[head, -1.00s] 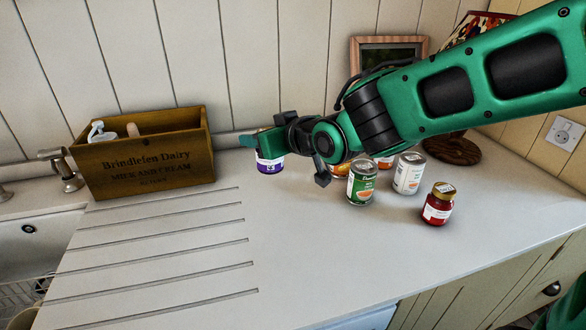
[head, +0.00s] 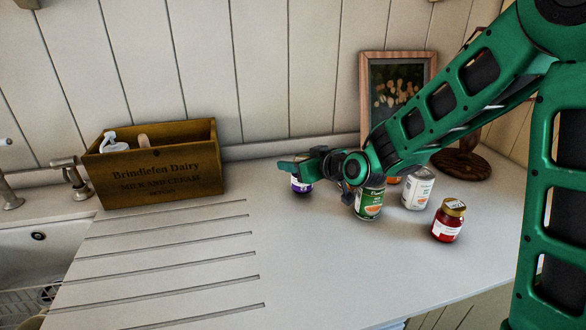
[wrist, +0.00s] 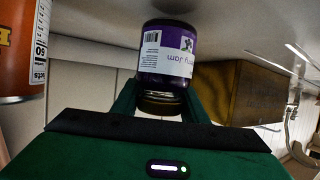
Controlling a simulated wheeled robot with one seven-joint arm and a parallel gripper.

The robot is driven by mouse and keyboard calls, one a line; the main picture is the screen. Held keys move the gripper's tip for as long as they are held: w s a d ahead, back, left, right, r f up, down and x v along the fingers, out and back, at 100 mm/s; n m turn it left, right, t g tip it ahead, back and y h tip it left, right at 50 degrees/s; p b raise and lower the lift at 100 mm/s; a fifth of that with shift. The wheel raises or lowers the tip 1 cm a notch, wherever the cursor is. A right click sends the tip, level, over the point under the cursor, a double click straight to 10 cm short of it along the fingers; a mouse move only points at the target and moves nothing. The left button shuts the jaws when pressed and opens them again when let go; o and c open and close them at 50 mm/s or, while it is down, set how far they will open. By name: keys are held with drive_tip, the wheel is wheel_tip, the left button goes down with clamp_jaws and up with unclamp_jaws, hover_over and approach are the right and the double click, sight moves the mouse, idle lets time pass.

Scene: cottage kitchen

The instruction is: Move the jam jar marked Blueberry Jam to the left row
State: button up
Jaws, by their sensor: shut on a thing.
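The jam jar with a purple label (head: 302,186) is at the left end of the group of cans and jars in the head view. In the wrist view the jar (wrist: 168,52) shows upside down, with "Jam" readable and the rest of the name cut off. My gripper (head: 300,167) is shut on this jar, near its lid, with a finger on each side (wrist: 162,98). The jar looks upright. I cannot tell whether its base touches the counter. A green can (head: 369,203) stands to its right.
A white can (head: 418,189), a red jar (head: 448,220) and a partly hidden orange can (head: 394,180) stand farther right. A wooden crate (head: 170,178) stands left. The grooved counter (head: 200,255) in front is clear.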

drive_tip(key=shift+f, duration=0.75)
drive_tip(key=o, duration=1.3)
drive_tip(key=v, duration=1.2)
